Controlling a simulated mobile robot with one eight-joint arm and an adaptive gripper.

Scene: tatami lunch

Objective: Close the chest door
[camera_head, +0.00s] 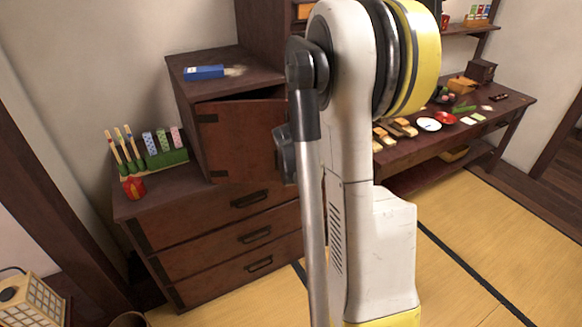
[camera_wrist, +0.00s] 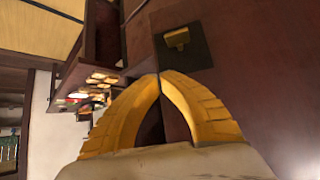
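The chest (camera_head: 225,62) is a dark wooden cabinet standing on a set of drawers in the head view. Its reddish-brown door (camera_head: 245,140) stands partly open, with dark hinge plates on its left side and a dark gap above its top edge. My arm hides the door's right edge. My gripper (camera_wrist: 158,76) shows in the wrist view, its yellow fingers meeting at the tips with nothing visible between them. Beyond the tips is a dark wood surface with a black plate and brass pull (camera_wrist: 177,39). Contact cannot be told. The head view hides my gripper.
A blue box (camera_head: 204,72) lies on the chest. A green holder (camera_head: 165,158) with brushes and a red pot (camera_head: 133,188) stand left of the door on the drawer unit (camera_head: 200,225). A low table (camera_head: 400,155) with food is at right. Tatami floor is clear at right.

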